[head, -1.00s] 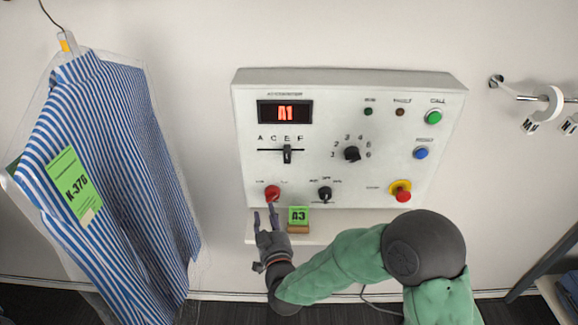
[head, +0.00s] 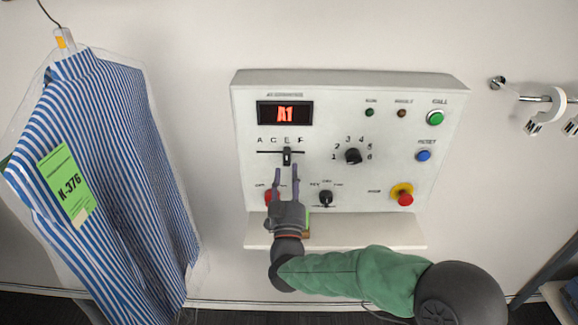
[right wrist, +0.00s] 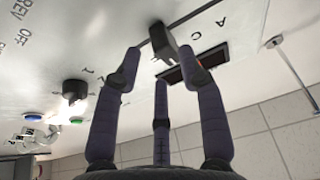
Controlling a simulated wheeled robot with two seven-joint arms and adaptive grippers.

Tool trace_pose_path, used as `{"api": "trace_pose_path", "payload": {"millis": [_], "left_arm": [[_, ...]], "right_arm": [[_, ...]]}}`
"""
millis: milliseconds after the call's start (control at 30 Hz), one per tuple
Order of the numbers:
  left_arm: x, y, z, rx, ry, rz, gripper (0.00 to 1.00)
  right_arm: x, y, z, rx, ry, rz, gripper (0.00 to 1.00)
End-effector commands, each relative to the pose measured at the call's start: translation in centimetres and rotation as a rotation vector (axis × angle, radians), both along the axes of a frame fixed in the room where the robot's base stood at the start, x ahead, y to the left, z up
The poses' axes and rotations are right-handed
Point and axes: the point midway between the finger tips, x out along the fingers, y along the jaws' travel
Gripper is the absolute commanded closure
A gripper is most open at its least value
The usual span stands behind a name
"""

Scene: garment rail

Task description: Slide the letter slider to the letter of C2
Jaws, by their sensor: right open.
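The letter slider (head: 287,156) is a dark knob on a horizontal slot of the white control panel (head: 330,200). It stands below the third letter, E, with A and C to its left. In the right wrist view the slider (right wrist: 165,42) shows as a dark block near the top. My right gripper (head: 285,170) is open and points up at the panel, its fingertips just below the slider. In the wrist view its fingers lie on either side of the slider; contact cannot be told. The red display (head: 285,113) reads A1. My left gripper is not in view.
A numbered rotary knob (head: 353,156) is right of the slider. A red button (head: 271,197) is beside my gripper, and a small black knob (head: 326,198) lies right. A shelf (head: 370,233) runs below. A striped shirt (head: 110,160) hangs left.

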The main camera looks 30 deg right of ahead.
Motion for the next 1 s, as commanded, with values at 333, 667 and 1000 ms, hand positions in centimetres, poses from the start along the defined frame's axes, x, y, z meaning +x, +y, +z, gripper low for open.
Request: {"api": "trace_pose_path", "payload": {"millis": [333,667,1000], "left_arm": [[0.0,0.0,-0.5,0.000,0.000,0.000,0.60],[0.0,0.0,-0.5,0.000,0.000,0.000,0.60],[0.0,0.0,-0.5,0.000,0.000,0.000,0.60]], "right_arm": [[3.0,-1.8,1.3,-0.001,0.002,0.001,0.59],[3.2,-1.9,1.5,-0.001,0.002,0.001,0.59],[3.2,-1.8,1.5,-0.001,0.002,0.001,1.00]]}}
